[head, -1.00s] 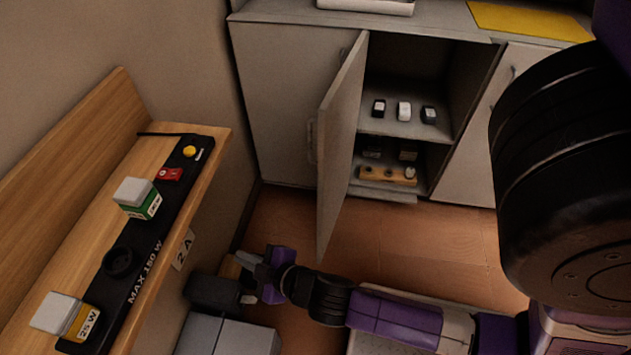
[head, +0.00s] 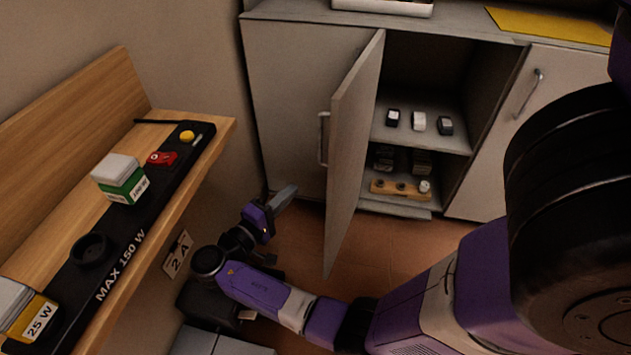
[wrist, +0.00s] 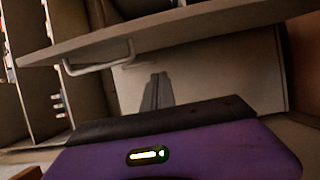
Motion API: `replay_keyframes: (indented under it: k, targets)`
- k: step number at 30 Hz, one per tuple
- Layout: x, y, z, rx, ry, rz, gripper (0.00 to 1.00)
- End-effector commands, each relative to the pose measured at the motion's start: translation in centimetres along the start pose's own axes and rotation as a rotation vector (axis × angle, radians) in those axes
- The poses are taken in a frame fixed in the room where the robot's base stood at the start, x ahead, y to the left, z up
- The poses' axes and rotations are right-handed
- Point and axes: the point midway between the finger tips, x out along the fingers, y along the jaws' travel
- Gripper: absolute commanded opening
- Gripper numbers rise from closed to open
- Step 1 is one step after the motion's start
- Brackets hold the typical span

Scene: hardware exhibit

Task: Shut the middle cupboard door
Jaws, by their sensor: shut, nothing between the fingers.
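The middle cupboard door (head: 354,150) is a grey panel standing open, swung well out from the cupboard front. Its silver bar handle (head: 323,138) is on the outer, left face near the free edge. The wrist view also shows the door (wrist: 150,35) slanting across the top and its handle (wrist: 98,62). My gripper (head: 288,193) is shut and empty, left of the door on its outer side, with visible space between in the head view. Its fingertips also show in the wrist view (wrist: 158,80), below the door panel.
The open cupboard's shelves (head: 420,137) hold several small items and a wooden block (head: 400,188). A right cupboard door (head: 500,130) is shut. A wooden bench (head: 210,150) with a black power strip (head: 130,230) stands left. Floor (head: 300,240) shows between bench and door.

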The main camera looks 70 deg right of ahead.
Motion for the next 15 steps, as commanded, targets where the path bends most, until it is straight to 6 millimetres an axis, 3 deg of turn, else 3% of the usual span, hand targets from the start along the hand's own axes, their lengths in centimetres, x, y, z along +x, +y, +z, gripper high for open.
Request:
replay_keyframes:
  k: [5,15]
  targets:
    - [2.2,-0.1,0.2,-0.001,-0.005,0.000,0.00]
    - [8.8,-0.2,0.1,0.000,-0.004,-0.002,0.00]
